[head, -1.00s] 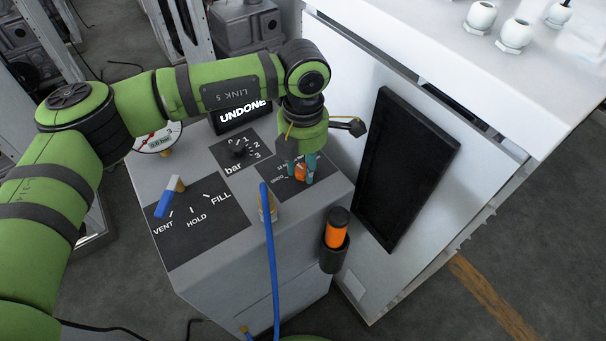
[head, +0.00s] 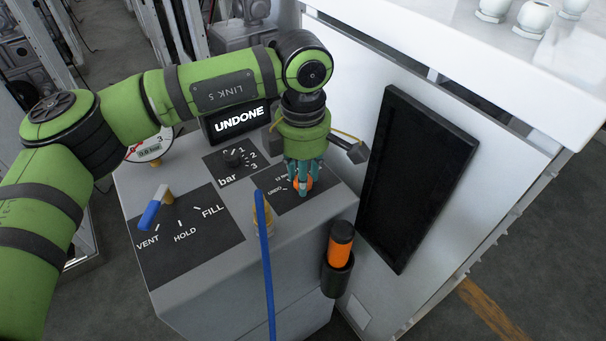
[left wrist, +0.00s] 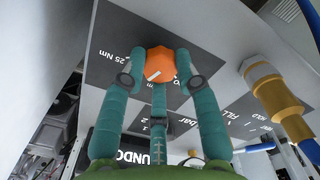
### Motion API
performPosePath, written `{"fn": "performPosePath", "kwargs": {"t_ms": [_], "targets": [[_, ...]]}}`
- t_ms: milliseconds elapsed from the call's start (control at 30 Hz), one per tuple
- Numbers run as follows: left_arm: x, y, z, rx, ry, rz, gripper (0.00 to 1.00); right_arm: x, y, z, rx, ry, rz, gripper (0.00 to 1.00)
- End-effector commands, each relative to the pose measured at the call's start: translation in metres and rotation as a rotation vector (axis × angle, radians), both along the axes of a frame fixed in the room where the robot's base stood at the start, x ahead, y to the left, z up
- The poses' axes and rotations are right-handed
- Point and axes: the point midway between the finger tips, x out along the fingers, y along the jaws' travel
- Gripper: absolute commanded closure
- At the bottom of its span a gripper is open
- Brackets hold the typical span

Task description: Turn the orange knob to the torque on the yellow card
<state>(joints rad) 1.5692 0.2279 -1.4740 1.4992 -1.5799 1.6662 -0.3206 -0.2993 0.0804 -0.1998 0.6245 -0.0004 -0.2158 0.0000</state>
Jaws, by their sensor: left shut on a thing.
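The orange knob (head: 302,184) sits on a dark label panel on top of the grey console (head: 285,228). My left gripper (head: 304,180) reaches down from above with its teal fingers shut around the knob. In the left wrist view the orange knob (left wrist: 158,64) is faceted with a pale pointer mark, and the fingers of my left gripper (left wrist: 160,72) surround it. "25 Nm" is legible on the panel beside it in that view. No yellow card shows. My right gripper is not in view.
A blue hose (head: 266,265) rises in front. An orange-and-black tool (head: 340,245) sits in a holder at the side.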

Motion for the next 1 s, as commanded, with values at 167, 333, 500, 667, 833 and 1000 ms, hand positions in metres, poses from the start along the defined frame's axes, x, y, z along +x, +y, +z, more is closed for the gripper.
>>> {"fn": "performPosePath", "kwargs": {"t_ms": [167,333,500,667,833,1000], "targets": [[-0.001,0.0,-0.002,0.002,0.005,-0.004,1.0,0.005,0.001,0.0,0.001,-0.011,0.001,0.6],[-0.001,0.0,-0.002,0.002,0.005,-0.003,1.0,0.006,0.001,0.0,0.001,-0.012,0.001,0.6],[-0.001,0.0,-0.001,0.002,0.004,-0.003,0.44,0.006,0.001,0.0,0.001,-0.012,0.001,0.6],[-0.001,0.0,-0.001,0.001,0.002,-0.002,0.44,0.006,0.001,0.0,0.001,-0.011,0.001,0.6],[0.0,0.0,0.004,0.001,0.0,-0.001,0.44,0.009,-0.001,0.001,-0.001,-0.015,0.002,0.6],[0.001,0.0,0.03,-0.001,-0.003,-0.001,0.44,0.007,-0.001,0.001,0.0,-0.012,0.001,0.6]]}}
